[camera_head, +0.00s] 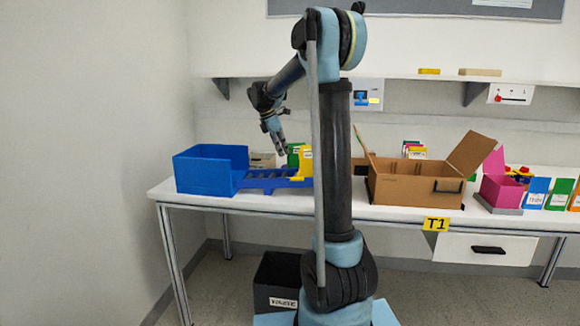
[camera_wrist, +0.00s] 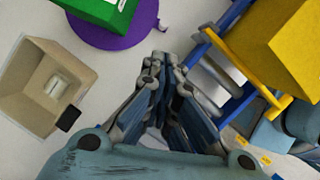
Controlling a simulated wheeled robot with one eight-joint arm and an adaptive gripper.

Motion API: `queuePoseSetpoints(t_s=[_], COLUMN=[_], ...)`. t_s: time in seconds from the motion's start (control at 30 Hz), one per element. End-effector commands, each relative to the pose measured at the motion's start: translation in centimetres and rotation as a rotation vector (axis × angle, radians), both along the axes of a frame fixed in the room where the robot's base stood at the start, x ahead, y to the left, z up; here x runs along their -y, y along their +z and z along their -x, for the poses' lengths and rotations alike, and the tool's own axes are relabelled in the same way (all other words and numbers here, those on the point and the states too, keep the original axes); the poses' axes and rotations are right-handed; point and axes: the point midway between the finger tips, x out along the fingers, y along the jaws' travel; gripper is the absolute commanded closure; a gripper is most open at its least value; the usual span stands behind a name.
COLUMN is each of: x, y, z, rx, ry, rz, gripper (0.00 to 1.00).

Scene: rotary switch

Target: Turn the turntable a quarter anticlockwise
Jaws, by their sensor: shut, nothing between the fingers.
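The turntable is a purple disc (camera_wrist: 130,36) at the top of the wrist view, with a green box (camera_wrist: 100,8) standing on it. In the head view I see the green box (camera_head: 293,155) behind the blue roller conveyor, but cannot make out the disc. My gripper (camera_head: 281,149) hangs above the table's left part, pointing down. In the wrist view my gripper (camera_wrist: 167,74) is shut and empty, with its fingertips close to the disc's lower edge in the picture. I cannot tell whether they touch it.
A blue bin (camera_head: 208,170) and a blue roller conveyor (camera_head: 266,180) with a yellow part (camera_wrist: 275,45) stand near the gripper. An open beige box (camera_wrist: 28,92) lies left of the disc in the wrist view. A cardboard box (camera_head: 415,185) stands further right.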

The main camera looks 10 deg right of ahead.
Motion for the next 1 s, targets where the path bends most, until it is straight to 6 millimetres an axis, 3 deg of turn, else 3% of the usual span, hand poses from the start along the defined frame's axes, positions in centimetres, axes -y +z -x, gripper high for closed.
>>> queuePoseSetpoints(t_s=[0.6, 1.0], x=[3.2, 3.6], y=[-7.9, -9.0], z=[-0.5, -0.6], rx=[0.001, 0.001], ry=[-0.003, -0.003], rz=[0.0, 0.0], gripper=[1.0, 1.0])
